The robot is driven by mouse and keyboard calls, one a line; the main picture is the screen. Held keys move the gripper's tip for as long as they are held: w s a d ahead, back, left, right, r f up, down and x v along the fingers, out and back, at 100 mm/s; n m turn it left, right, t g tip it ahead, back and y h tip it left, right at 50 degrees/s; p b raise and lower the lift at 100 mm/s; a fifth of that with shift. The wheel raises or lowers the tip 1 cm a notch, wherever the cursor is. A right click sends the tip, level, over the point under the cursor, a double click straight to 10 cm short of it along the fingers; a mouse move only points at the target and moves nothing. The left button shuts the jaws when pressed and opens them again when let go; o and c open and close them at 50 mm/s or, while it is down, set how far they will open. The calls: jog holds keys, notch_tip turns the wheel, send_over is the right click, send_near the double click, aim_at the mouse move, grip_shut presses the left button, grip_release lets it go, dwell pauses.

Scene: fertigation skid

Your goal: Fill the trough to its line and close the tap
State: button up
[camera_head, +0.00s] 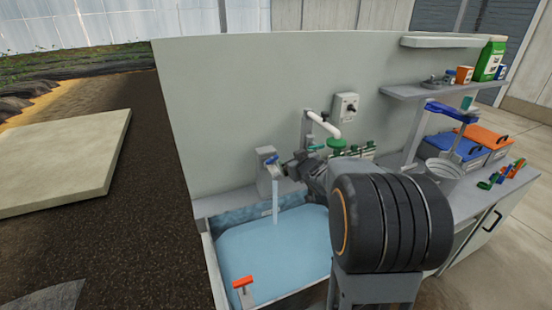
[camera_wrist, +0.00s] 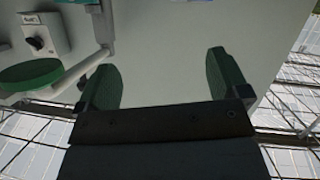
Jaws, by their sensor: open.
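The trough (camera_head: 212,262) holds pale blue water (camera_head: 270,245) over most of its floor. A grey tap with a blue lever (camera_head: 271,159) is on the back panel above the trough's far side. A stream of water (camera_head: 276,200) falls from its spout into the trough. I cannot make out a fill line.
A red-handled part (camera_head: 243,283) is at the trough's near edge. A white pipe (camera_head: 323,124), green handwheel (camera_head: 336,143) and switch box (camera_head: 345,106) are on the panel, close to my gripper. A bucket (camera_head: 443,172) and crates stand on the right counter, below a shelf (camera_head: 430,88).

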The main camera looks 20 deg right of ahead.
notch_tip(320, 180, down, 3)
jog(key=w+d+n+t+y, duration=0.2)
jog(key=w+d+y, duration=0.1)
jog(key=y, duration=0.1)
jog(key=n+y+p, duration=0.1)
jog(key=n+y, duration=0.1)
jog(key=y, duration=0.4)
send_near(274, 160)
jog(key=p+x, duration=0.4)
jog(key=x, duration=0.5)
jog(key=shift+a, duration=0.1)
jog(key=shift+c, duration=0.2)
jog(key=c, duration=0.9)
